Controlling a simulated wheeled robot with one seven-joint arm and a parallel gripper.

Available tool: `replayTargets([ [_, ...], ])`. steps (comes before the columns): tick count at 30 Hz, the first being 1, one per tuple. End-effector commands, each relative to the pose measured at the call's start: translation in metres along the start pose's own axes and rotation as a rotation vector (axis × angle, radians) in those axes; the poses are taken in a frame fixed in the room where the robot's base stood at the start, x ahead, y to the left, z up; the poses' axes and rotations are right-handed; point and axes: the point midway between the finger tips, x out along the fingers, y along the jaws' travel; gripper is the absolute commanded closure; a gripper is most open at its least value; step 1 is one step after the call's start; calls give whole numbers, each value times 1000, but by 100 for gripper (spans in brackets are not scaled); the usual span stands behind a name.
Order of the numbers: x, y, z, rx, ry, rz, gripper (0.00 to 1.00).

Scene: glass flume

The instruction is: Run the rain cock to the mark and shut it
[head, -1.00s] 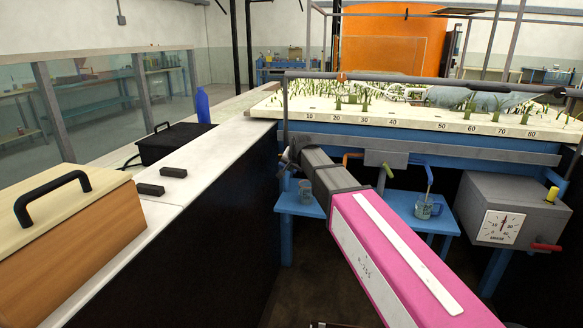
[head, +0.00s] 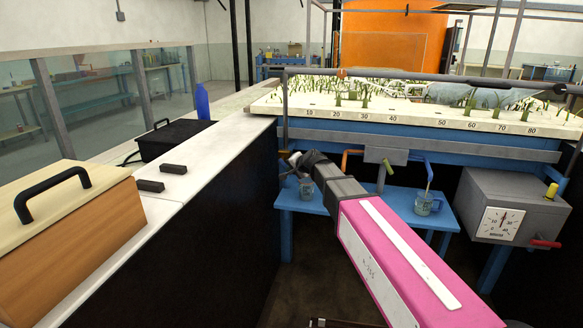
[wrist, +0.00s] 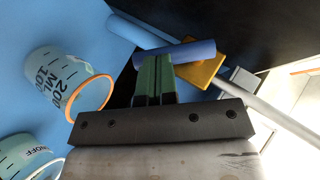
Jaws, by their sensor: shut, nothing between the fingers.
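My gripper (wrist: 155,62) is shut and empty, with its green fingers pressed together. In the head view its end (head: 293,160) is by the left end of the planted bed's frame, its fingers too small to make out. In the wrist view a blue bar (wrist: 176,54) with a yellow plate (wrist: 203,70) lies just beyond the fingertips, on or beside a pale pipe (wrist: 255,108). This may be the rain cock; contact is unclear. A marked beaker (wrist: 66,78) with an orange rim stands left of the fingers.
The planted bed (head: 400,117) carries a number scale. Under it are a grey bracket with a green lever (head: 387,166), a blue stand with a jug (head: 424,203), and a grey dial box (head: 514,205). A white-topped counter (head: 190,185) with a wooden box (head: 70,225) borders the left.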

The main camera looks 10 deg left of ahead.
Motion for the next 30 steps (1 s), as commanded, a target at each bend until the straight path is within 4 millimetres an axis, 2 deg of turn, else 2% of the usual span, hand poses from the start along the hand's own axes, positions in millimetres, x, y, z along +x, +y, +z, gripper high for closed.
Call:
replayTargets([
  [11,6,4,4,86,0,-126,100],
  [30,21,8,13,85,-1,-127,100],
])
